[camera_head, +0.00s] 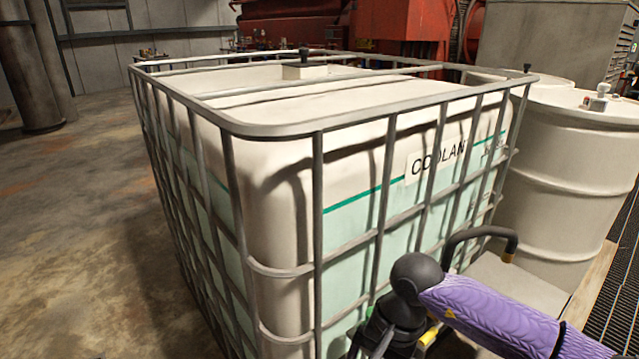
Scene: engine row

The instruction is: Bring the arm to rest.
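An arm with a purple cover (500,318) comes in from the lower right corner and looks like my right arm. It ends in a dark rounded joint (416,279). Below the joint are black parts with small green and yellow spots, cut off by the bottom edge. No gripper fingers can be made out there. The arm stands in front of the lower right part of a caged coolant tank (385,235); whether it touches the cage cannot be told. My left arm and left gripper do not show.
White drums (565,160) stand right of the tank. A curved dark pipe or handle (480,235) rises behind the arm, near a pale flat surface. Dark grating (620,300) lies at the far right. Red machinery (400,30) stands behind. The concrete floor (80,210) at left is clear.

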